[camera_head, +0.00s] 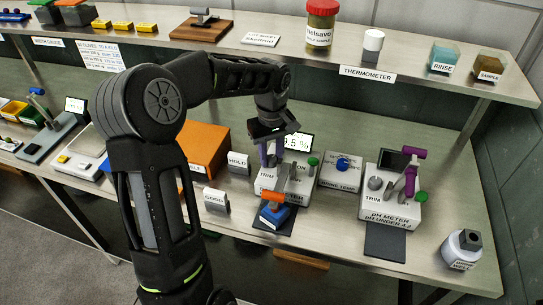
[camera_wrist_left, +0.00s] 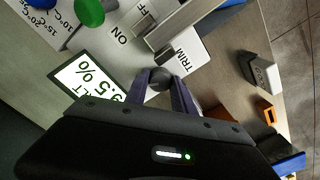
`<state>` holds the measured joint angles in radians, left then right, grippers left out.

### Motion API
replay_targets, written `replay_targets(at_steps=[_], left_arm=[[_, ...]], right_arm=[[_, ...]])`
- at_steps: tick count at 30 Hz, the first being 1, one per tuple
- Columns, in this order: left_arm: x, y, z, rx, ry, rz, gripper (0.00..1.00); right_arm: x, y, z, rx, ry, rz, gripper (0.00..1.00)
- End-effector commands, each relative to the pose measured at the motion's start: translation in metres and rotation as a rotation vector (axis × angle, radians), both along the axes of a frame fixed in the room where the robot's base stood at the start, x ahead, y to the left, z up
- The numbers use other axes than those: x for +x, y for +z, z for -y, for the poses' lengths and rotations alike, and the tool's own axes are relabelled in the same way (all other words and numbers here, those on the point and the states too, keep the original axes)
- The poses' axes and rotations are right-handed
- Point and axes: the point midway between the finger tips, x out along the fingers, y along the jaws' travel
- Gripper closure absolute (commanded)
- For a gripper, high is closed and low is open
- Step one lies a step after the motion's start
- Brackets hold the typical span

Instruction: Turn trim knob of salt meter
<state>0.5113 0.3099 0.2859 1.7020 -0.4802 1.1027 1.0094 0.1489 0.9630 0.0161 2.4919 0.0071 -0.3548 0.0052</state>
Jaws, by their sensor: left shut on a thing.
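The salt meter (camera_head: 264,187) is a white box on the bench with a lit display (camera_head: 304,143). The wrist view shows part of its reading (camera_wrist_left: 90,76), ending in ".5 %", and the words ON, OFF and TRIM. My left gripper (camera_head: 267,160) points down over the meter's left part. In the wrist view its purple fingers (camera_wrist_left: 163,84) are shut on the dark round trim knob (camera_wrist_left: 159,76) beside the TRIM label. The head view mostly hides the knob behind the fingers. My right gripper is not in view.
A pH meter (camera_head: 378,212) with a similar TRIM knob stands to the right. A blue-and-orange thing (camera_head: 274,212) sits in front of the salt meter. HOLD (camera_head: 239,164) and GOOD (camera_head: 216,201) blocks stand left. A shelf (camera_head: 260,45) runs above the bench behind.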

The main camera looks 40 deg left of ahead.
Motion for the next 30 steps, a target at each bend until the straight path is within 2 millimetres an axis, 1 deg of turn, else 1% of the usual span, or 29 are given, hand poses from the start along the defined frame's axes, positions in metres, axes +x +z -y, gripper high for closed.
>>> replay_targets(at_steps=[3,4,12,20,23,26,30], left_arm=[[0.000,0.001,0.000,0.000,0.002,0.001,1.00],[0.000,0.001,0.000,0.000,0.002,0.001,0.69],[0.000,0.000,0.000,0.001,0.003,0.001,0.48],[0.000,0.001,0.000,0.001,0.003,0.001,0.48],[0.001,0.006,0.000,0.002,0.003,0.001,0.48],[0.001,0.017,0.000,0.002,0.002,0.004,0.48],[0.001,0.040,0.000,0.003,0.003,0.005,0.48]], right_arm=[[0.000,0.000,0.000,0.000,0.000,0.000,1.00],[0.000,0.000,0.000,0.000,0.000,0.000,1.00],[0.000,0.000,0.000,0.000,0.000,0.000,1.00],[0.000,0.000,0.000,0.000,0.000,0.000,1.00],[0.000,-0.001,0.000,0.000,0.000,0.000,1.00],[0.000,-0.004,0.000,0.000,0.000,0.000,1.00],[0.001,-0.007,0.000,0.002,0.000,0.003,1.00]])
